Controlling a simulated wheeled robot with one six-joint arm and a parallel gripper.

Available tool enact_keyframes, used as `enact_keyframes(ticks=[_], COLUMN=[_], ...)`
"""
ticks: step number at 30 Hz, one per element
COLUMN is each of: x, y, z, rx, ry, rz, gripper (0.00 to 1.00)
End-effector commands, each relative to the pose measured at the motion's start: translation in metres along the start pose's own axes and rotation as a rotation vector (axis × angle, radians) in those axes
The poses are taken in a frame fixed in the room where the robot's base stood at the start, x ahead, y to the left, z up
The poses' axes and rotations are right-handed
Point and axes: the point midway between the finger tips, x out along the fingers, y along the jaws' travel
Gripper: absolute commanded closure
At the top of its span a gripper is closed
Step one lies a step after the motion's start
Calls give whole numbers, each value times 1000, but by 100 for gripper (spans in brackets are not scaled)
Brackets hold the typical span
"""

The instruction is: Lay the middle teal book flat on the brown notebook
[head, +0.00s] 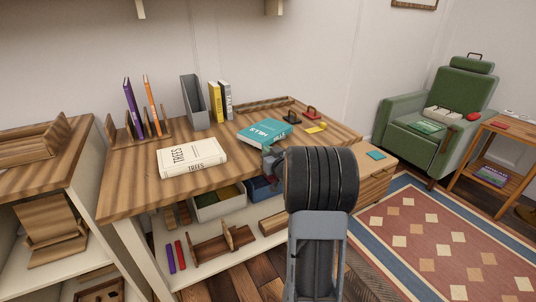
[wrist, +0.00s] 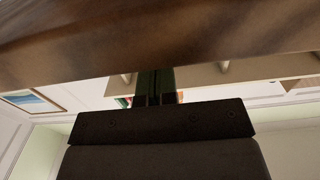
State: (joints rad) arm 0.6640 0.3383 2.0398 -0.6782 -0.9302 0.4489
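A teal book (head: 265,131) with white lettering lies flat on the wooden desk, right of the white TREES book. Another teal book (head: 427,126) lies on the green armchair's seat, and a small teal item (head: 375,155) lies on the low wooden cabinet. I cannot make out a brown notebook. My gripper (head: 271,156) is at the desk's front edge, just in front of the desk's teal book, partly hidden by my wrist. In the wrist view my gripper's dark fingers (wrist: 155,82) show close together; whether anything is between them is unclear.
The white TREES book (head: 192,158) lies at the desk's front left. A grey file holder (head: 195,102) and upright books stand behind it. Bins and a wooden rack fill the shelf below. A wooden surface (wrist: 150,25) fills the top of the wrist view, close to the camera.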

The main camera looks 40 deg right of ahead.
Motion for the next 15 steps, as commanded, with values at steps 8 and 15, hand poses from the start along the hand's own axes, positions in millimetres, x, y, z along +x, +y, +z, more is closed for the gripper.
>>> enact_keyframes(ticks=[8, 15], x=[0, 6], y=[0, 0], z=[0, 0], rx=[0, 0], ry=[0, 1], rz=[0, -1], gripper=[100, 100])
